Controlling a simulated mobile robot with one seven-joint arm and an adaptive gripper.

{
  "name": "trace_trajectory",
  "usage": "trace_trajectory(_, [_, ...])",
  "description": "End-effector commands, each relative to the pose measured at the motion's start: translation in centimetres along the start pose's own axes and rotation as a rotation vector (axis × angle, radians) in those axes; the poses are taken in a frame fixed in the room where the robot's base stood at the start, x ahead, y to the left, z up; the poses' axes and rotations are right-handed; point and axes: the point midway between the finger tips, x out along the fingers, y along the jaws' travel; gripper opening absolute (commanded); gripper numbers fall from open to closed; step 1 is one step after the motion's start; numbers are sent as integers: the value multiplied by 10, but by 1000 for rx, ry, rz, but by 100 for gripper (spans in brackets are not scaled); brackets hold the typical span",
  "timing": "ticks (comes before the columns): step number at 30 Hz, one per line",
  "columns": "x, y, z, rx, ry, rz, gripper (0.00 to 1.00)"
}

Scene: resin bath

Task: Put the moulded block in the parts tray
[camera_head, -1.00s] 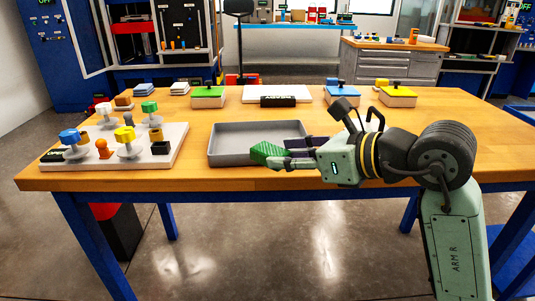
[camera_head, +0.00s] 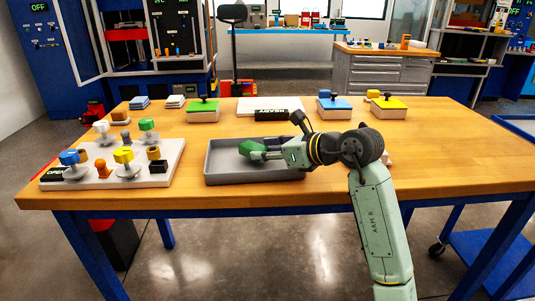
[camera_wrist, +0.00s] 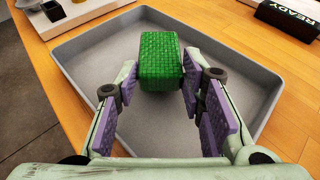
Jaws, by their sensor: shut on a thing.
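The moulded block is green with a woven surface texture. It shows at the tip of my gripper (camera_head: 268,150) in the head view, and the block (camera_wrist: 162,60) fills the upper middle of the wrist view. My gripper is shut on it, with purple pads along both sides. The parts tray (camera_head: 225,178) is a shallow grey tray on the wooden table. The block is over the tray's interior, inside its walls as seen from the wrist, where the tray's rim (camera_wrist: 75,45) surrounds it. I cannot tell whether the block touches the tray floor.
A pale board (camera_head: 105,178) with several coloured knobs stands left of the tray. Green-lidded (camera_head: 203,110), blue-lidded (camera_head: 333,108) and yellow-lidded (camera_head: 388,108) boxes stand behind, with a black "READY" sign (camera_head: 270,115) between. The table's right side (camera_head: 450,150) is clear.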

Motion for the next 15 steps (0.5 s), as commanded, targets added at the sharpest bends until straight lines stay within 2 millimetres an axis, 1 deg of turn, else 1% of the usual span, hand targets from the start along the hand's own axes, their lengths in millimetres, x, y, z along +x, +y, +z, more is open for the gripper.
trace_trajectory(3, [5,0,-12,3,-1,2,7])
trace_trajectory(5, [6,0,-15,1,-1,1,7])
trace_trajectory(15, [8,0,-19,0,0,0,7])
